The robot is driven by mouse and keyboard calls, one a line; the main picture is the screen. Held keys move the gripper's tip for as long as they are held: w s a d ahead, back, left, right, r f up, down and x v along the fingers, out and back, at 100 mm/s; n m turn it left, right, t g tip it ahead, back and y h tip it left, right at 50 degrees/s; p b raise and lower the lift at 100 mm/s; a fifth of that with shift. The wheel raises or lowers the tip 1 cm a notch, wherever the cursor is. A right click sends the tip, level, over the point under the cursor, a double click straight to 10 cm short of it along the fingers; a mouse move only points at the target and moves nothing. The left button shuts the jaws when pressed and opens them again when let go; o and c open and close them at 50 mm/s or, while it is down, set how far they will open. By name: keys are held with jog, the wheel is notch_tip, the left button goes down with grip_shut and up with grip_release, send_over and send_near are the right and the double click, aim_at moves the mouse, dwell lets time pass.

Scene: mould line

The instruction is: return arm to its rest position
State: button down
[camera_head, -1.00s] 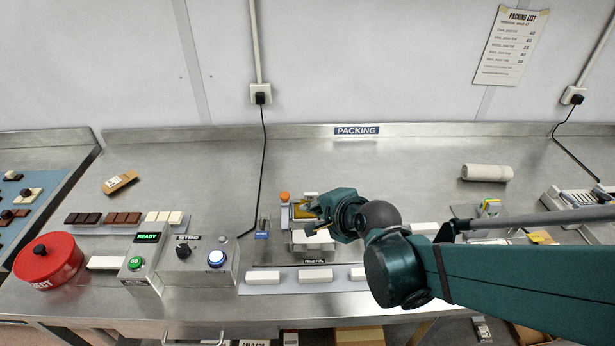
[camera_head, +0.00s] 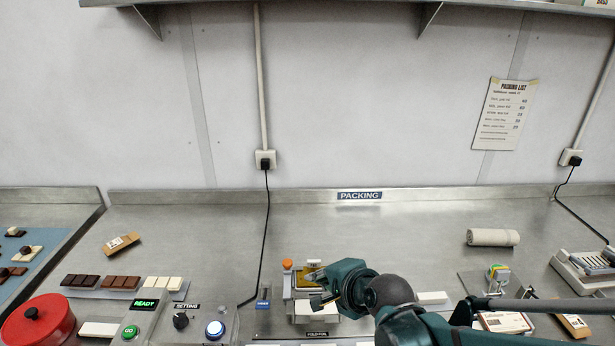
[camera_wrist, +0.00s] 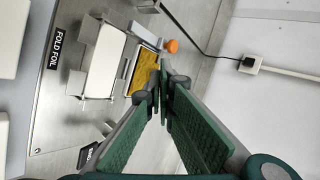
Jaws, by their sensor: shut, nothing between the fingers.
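My gripper (camera_head: 312,288) is shut and empty. In the head view it hangs over the packing bench, beside a small fixture with an orange knob (camera_head: 287,264) and a gold-yellow plate (camera_head: 304,279). In the wrist view my gripper (camera_wrist: 161,66) shows its two green fingers with their tips together. There the yellow plate (camera_wrist: 140,72) lies just left of the fingertips, and the orange knob (camera_wrist: 171,46) is above them. A white block (camera_wrist: 104,62) of the fixture is next to the plate. I cannot tell whether the fingertips touch the fixture.
The steel bench (camera_head: 410,222) is clear behind the gripper. A control box with a green READY display (camera_head: 145,304), chocolate bars (camera_head: 120,282) and a red round tin (camera_head: 38,322) are at left. A rolled cloth (camera_head: 492,237) and a boxed pack (camera_head: 504,322) are at right.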

jog(key=shift+d, duration=0.1)
jog(key=s+d+r+n+g+h, duration=0.1)
jog(key=s+d+r+n+h, duration=0.1)
jog(key=s+d+n, duration=0.4)
jog(key=s+d+r+n+g+h, duration=0.1)
jog(key=s+d+r+n+h, duration=0.1)
jog(key=s+d+r+n, duration=0.3)
jog(key=shift+s+d+r+n+h, duration=0.35)
jog(key=shift+s+d+n, duration=0.45)
jog(key=shift+s+d, duration=1.75)
jog(key=shift+w+d+f, duration=0.15)
jog(key=shift+w+d, duration=0.45)
notch_tip(320, 180, down, 12)
jog(key=b, duration=1.2)
